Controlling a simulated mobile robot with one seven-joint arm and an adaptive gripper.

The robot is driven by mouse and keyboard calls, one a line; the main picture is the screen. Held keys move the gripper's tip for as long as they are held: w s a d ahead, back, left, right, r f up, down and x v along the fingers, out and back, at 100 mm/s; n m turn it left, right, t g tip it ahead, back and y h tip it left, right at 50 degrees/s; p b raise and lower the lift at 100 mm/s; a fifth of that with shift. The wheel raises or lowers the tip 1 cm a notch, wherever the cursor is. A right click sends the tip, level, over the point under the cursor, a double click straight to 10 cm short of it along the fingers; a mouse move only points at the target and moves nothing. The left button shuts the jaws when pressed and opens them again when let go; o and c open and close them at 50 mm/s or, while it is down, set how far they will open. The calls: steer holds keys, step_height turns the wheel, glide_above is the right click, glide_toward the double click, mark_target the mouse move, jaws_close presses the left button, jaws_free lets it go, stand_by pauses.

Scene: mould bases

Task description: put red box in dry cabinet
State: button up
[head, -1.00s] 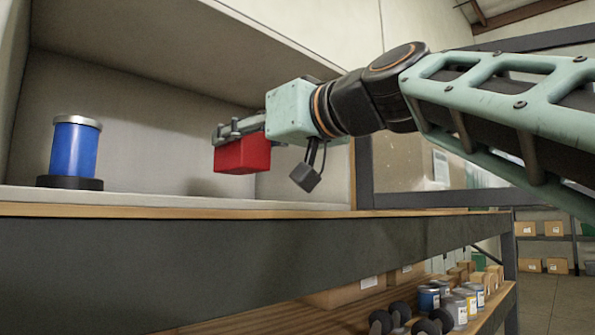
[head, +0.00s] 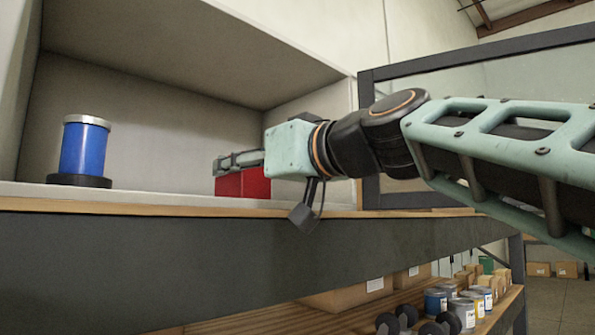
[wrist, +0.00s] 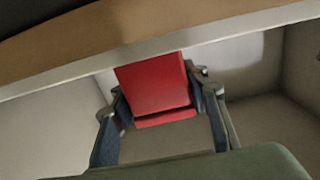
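The red box (head: 243,184) is inside the open dry cabinet (head: 165,130), toward its right side. My gripper (head: 226,164) reaches in from the right and is shut on the box near its top. In the wrist view the red box (wrist: 158,86) sits between the two fingers of my gripper (wrist: 162,98), with a pad at each side. The box's lower edge is close to the cabinet floor in the head view. The front lip partly hides that area, so I cannot tell whether it touches.
A blue canister (head: 84,147) on a dark round base stands at the cabinet's left. The floor between it and the box is clear. The cabinet's front edge (head: 130,200) runs below my wrist. Cans (head: 463,308) and cartons (head: 345,292) sit on a lower shelf.

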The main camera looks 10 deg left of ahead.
steer(key=o, duration=0.4)
steer(key=shift+r, duration=0.25)
steer(key=shift+s+d+p, duration=0.15)
steer(key=shift+d+p, duration=0.05)
steer(key=shift+p, duration=0.1)
steer(key=b+v, duration=0.3)
steer(key=v, duration=0.8)
steer(key=shift+s+d, duration=0.2)
steer(key=shift+s, duration=0.05)
